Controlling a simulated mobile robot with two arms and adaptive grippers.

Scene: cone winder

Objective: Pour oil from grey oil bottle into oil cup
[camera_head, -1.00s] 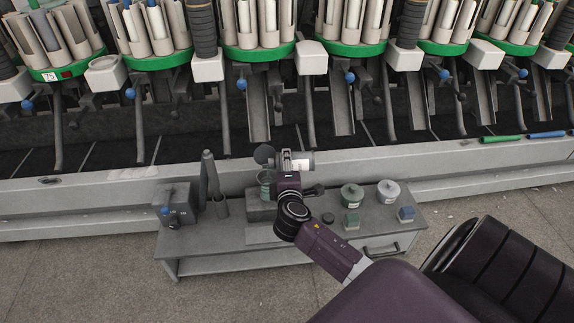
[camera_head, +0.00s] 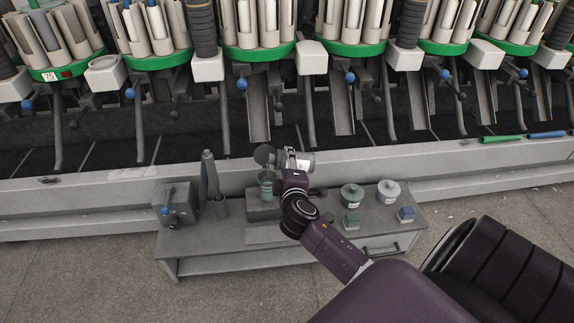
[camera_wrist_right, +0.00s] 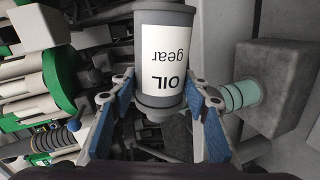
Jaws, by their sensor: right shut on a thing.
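A grey oil bottle (camera_head: 305,162) with a white label is held above the bench, lying about sideways in the head view. In the right wrist view the bottle (camera_wrist_right: 165,58) shows its label "OIL gear" upside down. My right gripper (camera_head: 287,160) is shut on the bottle; its blue-padded fingers (camera_wrist_right: 160,105) sit either side of its narrower end. The green oil cup (camera_head: 266,181) stands on a grey block, just left of and below the gripper. The cup also shows right of the bottle in the wrist view (camera_wrist_right: 238,96). I cannot see any oil flowing. My left gripper is out of view.
The grey bench (camera_head: 240,262) carries a green jar (camera_head: 352,196), a grey jar (camera_head: 388,191), small green (camera_head: 351,222) and blue (camera_head: 406,214) blocks, and a box (camera_head: 177,203) at left. The winder's ledge (camera_head: 90,195) runs behind. Floor in front is clear.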

